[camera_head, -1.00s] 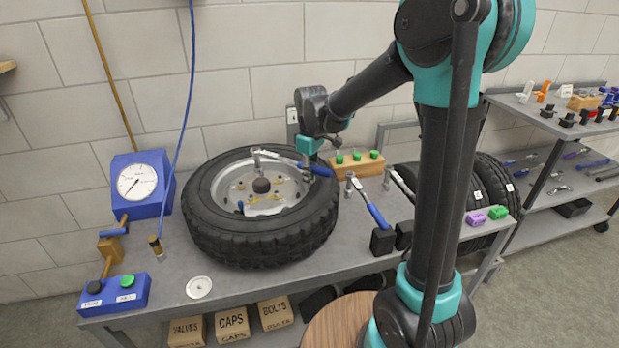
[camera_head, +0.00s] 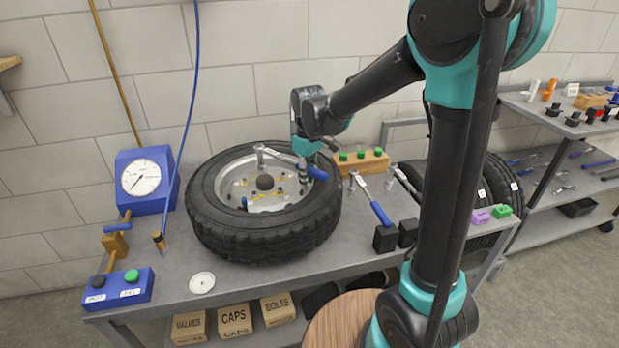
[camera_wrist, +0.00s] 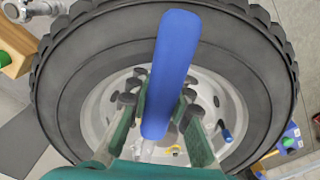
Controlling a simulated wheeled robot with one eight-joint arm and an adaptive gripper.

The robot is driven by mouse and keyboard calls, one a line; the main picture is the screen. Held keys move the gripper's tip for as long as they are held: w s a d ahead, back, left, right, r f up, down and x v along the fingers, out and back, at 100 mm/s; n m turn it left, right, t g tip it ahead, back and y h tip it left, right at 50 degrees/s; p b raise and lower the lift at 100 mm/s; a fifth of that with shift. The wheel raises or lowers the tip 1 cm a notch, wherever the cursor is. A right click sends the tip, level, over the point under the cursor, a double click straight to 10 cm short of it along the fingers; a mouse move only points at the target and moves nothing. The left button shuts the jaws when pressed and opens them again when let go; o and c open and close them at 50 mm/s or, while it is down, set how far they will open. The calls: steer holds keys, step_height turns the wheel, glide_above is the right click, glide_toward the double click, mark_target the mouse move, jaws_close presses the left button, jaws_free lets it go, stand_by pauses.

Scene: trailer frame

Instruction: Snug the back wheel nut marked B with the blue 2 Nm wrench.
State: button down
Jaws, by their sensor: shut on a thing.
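The wheel, a black tyre (camera_head: 225,225) with a silver rim (camera_head: 228,192), lies flat on the bench. My gripper (camera_head: 306,168) is above the right part of the wheel and shut on the blue wrench handle (camera_head: 317,173). The wrench's metal shaft (camera_head: 282,156) runs left over the rim to a head (camera_head: 260,150) near its back side. In the wrist view the blue handle (camera_wrist: 172,65) stands large between the fingers of my gripper (camera_wrist: 158,108), with the tyre (camera_wrist: 75,80) below. The head's seating and the letter B cannot be made out.
Another blue-handled wrench (camera_head: 378,208) leans right of the wheel, by black blocks (camera_head: 385,238). A wooden block with green caps (camera_head: 362,163) stands behind it. A blue gauge (camera_head: 146,182) is at left. The bench front holds a white dish (camera_head: 202,283).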

steer(key=shift+s, duration=0.1)
stand_by(0.3)
steer(key=shift+s+a+m, duration=0.9)
steer(key=shift+s+a, duration=0.35)
steer(key=shift+s+a, duration=0.2)
steer(key=shift+w+d+n, duration=0.6)
steer(key=shift+w+d, duration=0.45)
steer(key=shift+w, duration=0.05)
steer(key=c, duration=2.2)
jaws_free()
jaws_close()
steer(key=shift+d+r, duration=0.1)
steer(key=shift+r, duration=0.1)
